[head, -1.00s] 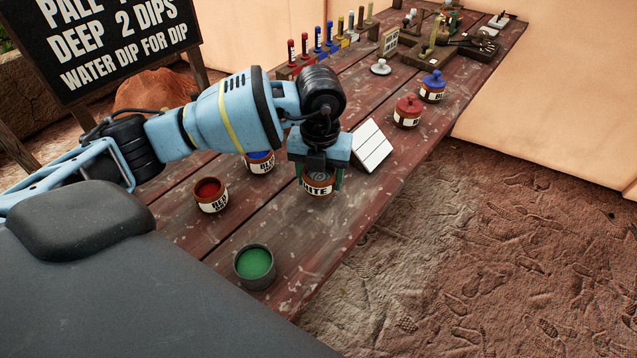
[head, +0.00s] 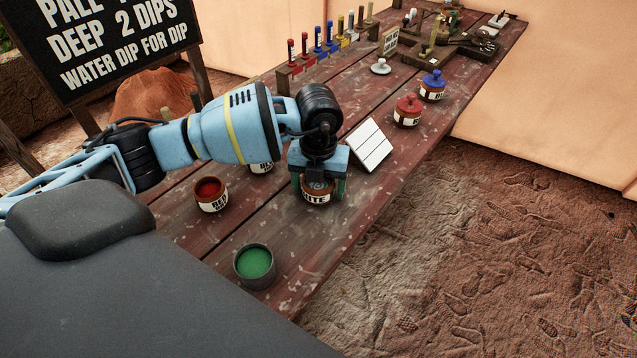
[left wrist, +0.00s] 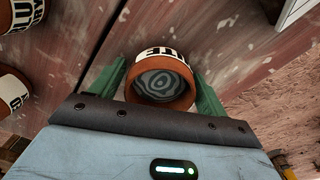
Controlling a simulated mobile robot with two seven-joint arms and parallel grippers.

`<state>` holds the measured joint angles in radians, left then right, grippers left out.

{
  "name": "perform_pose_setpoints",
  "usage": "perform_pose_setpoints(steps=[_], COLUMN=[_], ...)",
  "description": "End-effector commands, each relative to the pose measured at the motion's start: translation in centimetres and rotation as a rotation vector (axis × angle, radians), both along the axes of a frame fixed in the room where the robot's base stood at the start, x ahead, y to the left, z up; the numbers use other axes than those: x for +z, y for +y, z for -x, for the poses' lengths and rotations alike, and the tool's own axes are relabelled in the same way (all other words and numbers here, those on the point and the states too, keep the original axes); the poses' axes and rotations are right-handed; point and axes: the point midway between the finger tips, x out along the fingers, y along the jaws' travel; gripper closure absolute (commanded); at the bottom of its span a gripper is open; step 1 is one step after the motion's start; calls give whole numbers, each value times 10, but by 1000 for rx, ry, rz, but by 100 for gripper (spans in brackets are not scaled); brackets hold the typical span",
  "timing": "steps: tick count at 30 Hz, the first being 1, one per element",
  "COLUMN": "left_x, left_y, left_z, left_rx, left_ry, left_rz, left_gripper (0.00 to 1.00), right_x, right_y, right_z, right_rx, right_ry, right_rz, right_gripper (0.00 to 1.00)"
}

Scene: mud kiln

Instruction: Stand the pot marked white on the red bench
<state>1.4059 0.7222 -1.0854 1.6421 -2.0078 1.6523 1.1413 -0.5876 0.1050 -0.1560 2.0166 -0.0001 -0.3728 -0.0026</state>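A narrow gap shows beside the pot, so the fingers look slightly open. The fingers also show in the left wrist view (left wrist: 160,85). My right gripper is not in view.
A red pot (head: 210,195) and a partly hidden blue pot (head: 262,168) stand left of the gripper. A green cup (head: 254,263) stands nearer. A white tilted board (head: 369,146) is close on the right. Lidded red (head: 407,112) and blue (head: 432,88) jars stand farther back.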

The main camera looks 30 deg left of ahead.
Motion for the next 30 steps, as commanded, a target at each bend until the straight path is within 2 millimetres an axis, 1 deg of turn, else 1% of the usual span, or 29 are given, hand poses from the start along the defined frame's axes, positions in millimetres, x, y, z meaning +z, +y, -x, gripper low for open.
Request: perform_pose_setpoints(steps=[9, 13, 17, 24, 27, 30], left_x=[1, 11, 31, 80, 97, 110], left_y=[0, 0, 0, 0, 0, 0], left_z=[0, -1, -1, -1, -1, -1], left_rx=[0, 0, -1, 0, -1, -1], left_ry=[-1, -4, -6, -5, -5, -4], left_rz=[1, 2, 2, 1, 1, 1], left_gripper=[21, 21, 21, 21, 21, 21], right_x=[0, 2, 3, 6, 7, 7], right_y=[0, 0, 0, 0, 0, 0], right_z=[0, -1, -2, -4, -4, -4], right_rx=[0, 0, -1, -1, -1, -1], right_ry=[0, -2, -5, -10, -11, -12], right_rz=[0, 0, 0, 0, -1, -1], right_gripper=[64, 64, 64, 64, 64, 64])
